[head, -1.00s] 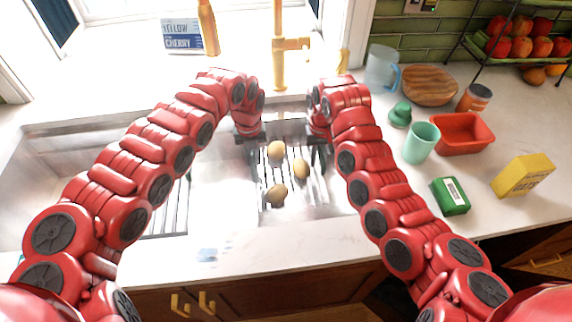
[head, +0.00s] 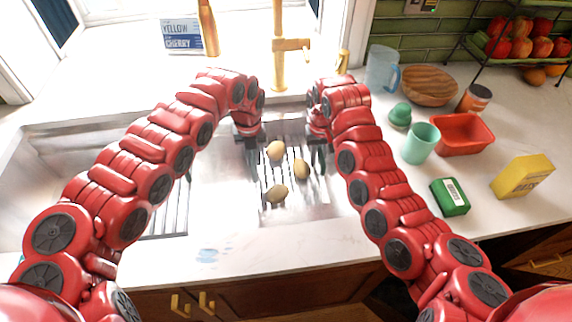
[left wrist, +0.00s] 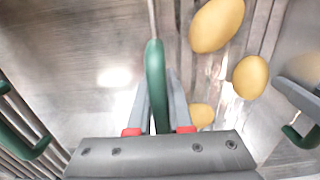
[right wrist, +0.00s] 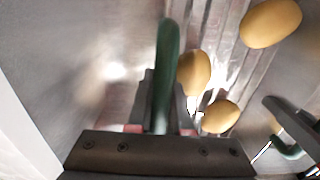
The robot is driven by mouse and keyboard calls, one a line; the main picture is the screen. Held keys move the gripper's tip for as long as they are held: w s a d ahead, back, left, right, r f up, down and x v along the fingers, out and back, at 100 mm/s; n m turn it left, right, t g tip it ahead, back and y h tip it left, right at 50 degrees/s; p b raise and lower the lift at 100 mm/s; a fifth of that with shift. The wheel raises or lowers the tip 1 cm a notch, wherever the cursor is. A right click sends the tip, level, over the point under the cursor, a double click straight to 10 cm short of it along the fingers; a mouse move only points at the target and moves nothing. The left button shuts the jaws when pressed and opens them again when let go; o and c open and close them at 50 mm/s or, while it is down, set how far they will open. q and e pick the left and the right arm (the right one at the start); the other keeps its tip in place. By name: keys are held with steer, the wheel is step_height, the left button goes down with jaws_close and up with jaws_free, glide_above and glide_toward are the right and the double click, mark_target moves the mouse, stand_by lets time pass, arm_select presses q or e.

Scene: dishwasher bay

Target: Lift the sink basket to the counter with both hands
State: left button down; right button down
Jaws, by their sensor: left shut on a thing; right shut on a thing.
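The sink basket (head: 289,180) is a metal rack of bars low in the right part of the sink, with several potatoes (head: 277,193) on it. Its green handles show in the wrist views. My left gripper (head: 250,143) is shut on one handle (left wrist: 154,75), which stands between its fingers. My right gripper (head: 318,148) is shut on the opposite handle (right wrist: 168,60). In the head view, my grippers mostly hide the handles. I cannot tell whether the basket is clear of the sink floor.
Gold faucet (head: 279,50) behind the sink. On the right counter stand a green cup (head: 421,144), red bin (head: 463,136), green box (head: 450,197), yellow box (head: 523,176), wooden bowl (head: 430,82) and clear pitcher (head: 381,70). The front counter strip (head: 270,246) is mostly bare.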

step_height(320, 180, up, 15)
steer(key=p, duration=1.4)
steer(key=shift+p, duration=0.3)
steer(key=shift+f, duration=0.15)
